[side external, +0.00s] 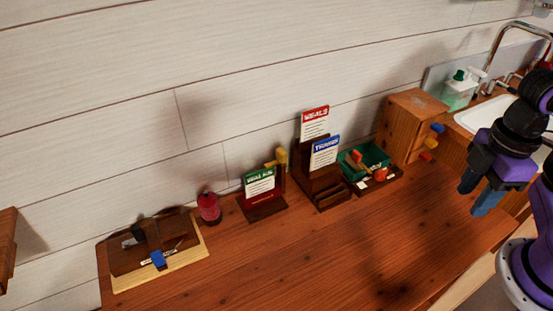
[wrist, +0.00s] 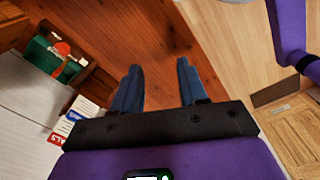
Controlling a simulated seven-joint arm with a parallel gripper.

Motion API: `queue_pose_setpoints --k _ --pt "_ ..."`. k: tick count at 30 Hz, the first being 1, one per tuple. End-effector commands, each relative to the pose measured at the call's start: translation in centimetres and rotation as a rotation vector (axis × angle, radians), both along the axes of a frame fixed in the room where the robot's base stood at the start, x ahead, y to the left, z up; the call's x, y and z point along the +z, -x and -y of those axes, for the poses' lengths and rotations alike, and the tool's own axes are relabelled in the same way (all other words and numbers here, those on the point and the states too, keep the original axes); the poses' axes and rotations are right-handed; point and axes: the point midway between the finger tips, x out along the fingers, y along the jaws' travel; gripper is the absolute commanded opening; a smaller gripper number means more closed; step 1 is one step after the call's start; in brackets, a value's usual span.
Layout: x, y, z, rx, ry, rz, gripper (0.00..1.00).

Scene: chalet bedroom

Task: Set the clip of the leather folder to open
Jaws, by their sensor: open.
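The dark brown leather folder (side external: 125,262) lies at the left end of the wooden desk, on a pale board. A brown strap-like piece with a blue tab (side external: 158,260) crosses it, perhaps the clip; it is too small to tell whether this is open or shut. A black item also sits on the folder's upper left. My gripper (side external: 476,195) is above the desk's right end, far from the folder. Its blue fingers are apart and empty, as the wrist view also shows (wrist: 158,75). The folder is not in the wrist view.
Along the wall stand a red jar (side external: 209,208), a small card stand (side external: 262,205), a taller card holder (side external: 320,185), a green tray (side external: 368,165) with small items, and a wooden box (side external: 410,125). A sink (side external: 470,118) is at the right. The desk's front middle is clear.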

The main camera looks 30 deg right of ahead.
Motion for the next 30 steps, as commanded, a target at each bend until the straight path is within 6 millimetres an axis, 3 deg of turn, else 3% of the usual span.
queue_pose_setpoints --k 8,10,14,20,30 --pt "0.0 0.0 0.0 0.000 0.000 0.000 0.43" --pt "0.0 0.0 0.0 0.000 0.000 0.000 0.62" --pt "0.4 -1.1 -1.0 0.011 0.001 0.001 0.62" --pt "2.2 -6.1 -5.2 0.070 0.007 0.002 0.62" --pt "4.5 -17.3 -12.1 0.203 0.018 0.001 0.62"
